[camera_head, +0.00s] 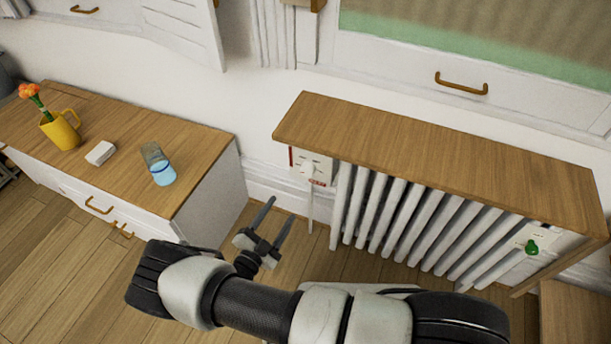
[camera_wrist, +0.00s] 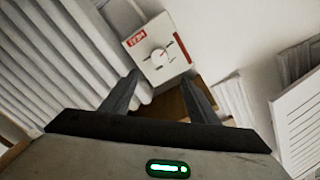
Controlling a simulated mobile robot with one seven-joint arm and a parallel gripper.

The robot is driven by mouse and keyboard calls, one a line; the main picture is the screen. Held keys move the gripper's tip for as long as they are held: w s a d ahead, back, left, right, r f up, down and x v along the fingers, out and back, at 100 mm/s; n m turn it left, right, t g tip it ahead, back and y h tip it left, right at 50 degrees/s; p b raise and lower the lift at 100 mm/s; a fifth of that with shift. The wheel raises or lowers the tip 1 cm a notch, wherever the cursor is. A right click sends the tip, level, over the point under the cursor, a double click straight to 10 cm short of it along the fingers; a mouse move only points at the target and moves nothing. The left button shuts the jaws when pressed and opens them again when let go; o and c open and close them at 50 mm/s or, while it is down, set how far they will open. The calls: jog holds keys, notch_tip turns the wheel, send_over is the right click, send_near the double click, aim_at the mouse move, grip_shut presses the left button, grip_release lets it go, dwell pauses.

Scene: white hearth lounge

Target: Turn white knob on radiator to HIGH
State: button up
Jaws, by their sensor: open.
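The white radiator (camera_head: 400,222) stands against the wall under a wooden shelf. A white knob (camera_head: 308,168) sits on a white dial plate (camera_head: 318,160) at the radiator's left end. The wrist view shows the knob (camera_wrist: 159,55) on its plate (camera_wrist: 150,44), with a red label on the plate and a dark pointer line beside the knob. The label's text is too small to read surely. My gripper (camera_head: 274,215) is open and empty, below and left of the knob in the head view. In the wrist view its fingers (camera_wrist: 160,88) point toward the plate, apart from the knob.
A wooden shelf (camera_head: 440,152) overhangs the radiator. A green knob (camera_head: 531,247) is at the radiator's right end. Floor shows between cabinet and radiator.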

aim_at(306, 172)
jog(key=b+x, duration=0.2)
jog(key=x, duration=1.4)
jog(key=c, duration=1.1)
jog(key=shift+o, duration=0.2)
